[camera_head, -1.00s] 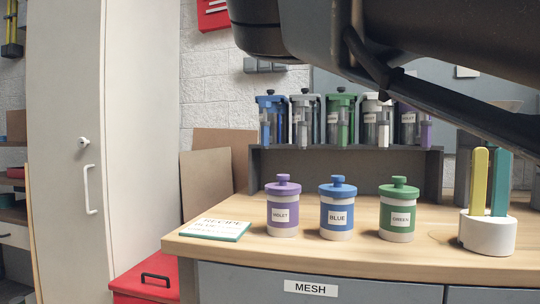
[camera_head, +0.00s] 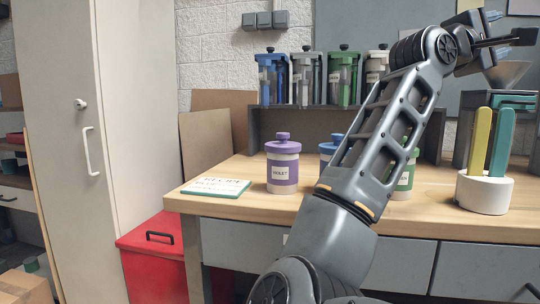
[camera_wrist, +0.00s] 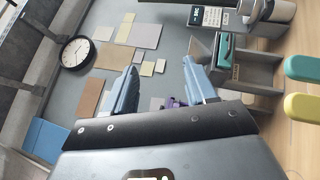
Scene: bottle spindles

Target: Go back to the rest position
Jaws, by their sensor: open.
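My gripper (camera_head: 512,38) is raised at the upper right in the head view, above the bench and well clear of it. In the wrist view its two blue-grey fingers (camera_wrist: 162,84) stand apart with nothing between them. My arm rises from the bottom middle, bends at the elbow and reaches up to the right. It covers part of the blue jar (camera_head: 328,150) and the green jar (camera_head: 407,175). The violet jar (camera_head: 283,165) stands in full view on the wooden bench (camera_head: 262,205).
A recipe card (camera_head: 215,187) lies at the bench's left. A white holder (camera_head: 484,193) with a yellow and a green stick stands at the right, also seen partly in the wrist view. Several bottles line the grey rack (camera_head: 290,125). A red box (camera_head: 155,255) sits beside a tall cabinet (camera_head: 125,130).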

